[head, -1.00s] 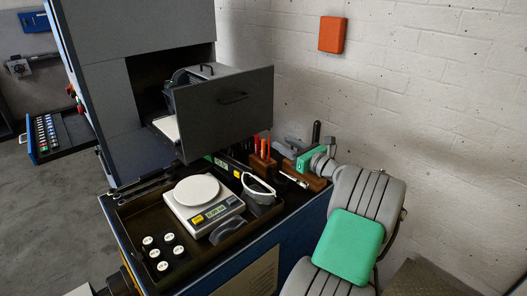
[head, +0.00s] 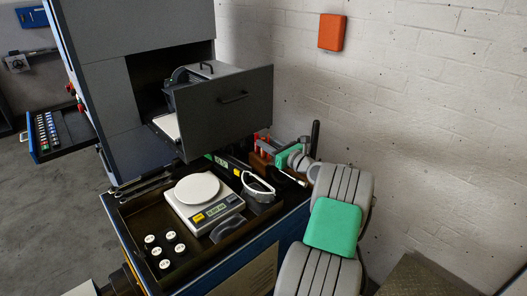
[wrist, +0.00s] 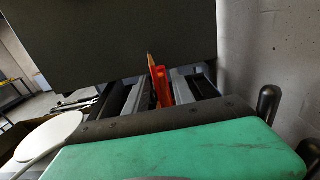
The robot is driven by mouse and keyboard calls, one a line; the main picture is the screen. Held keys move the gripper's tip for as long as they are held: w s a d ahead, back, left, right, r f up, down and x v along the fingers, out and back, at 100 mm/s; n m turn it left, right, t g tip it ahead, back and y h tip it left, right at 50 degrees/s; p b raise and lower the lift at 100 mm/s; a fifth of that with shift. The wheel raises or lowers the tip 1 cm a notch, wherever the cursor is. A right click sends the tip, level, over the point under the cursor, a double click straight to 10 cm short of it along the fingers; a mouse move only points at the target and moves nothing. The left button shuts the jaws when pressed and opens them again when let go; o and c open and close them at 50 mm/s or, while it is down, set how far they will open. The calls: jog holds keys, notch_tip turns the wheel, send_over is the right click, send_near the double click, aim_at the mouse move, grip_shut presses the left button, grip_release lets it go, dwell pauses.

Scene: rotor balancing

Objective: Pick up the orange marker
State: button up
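The orange marker (wrist: 162,86) shows upright in the wrist view, ahead of my gripper, next to a thin tan pointed thing (wrist: 151,64). My gripper (wrist: 158,92) is open, with a dark finger on each side of the marker; I cannot tell whether either touches it. In the head view, the gripper's green and grey end (head: 284,155) is at the wooden holder (head: 260,163) and hides much of it. Only small red-orange parts of the pens show there.
A dark open drawer (head: 225,108) hangs just above and left of the holder. A scale (head: 204,201), white safety glasses (head: 257,187) and several white-topped weights (head: 164,250) are on the bench. The white wall is close behind.

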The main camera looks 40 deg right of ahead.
grip_shut()
dwell(0.4)
notch_tip(320, 180, up, 10)
jog(key=b, duration=0.1)
jog(key=shift+c, duration=2.2)
grip_release()
grip_shut()
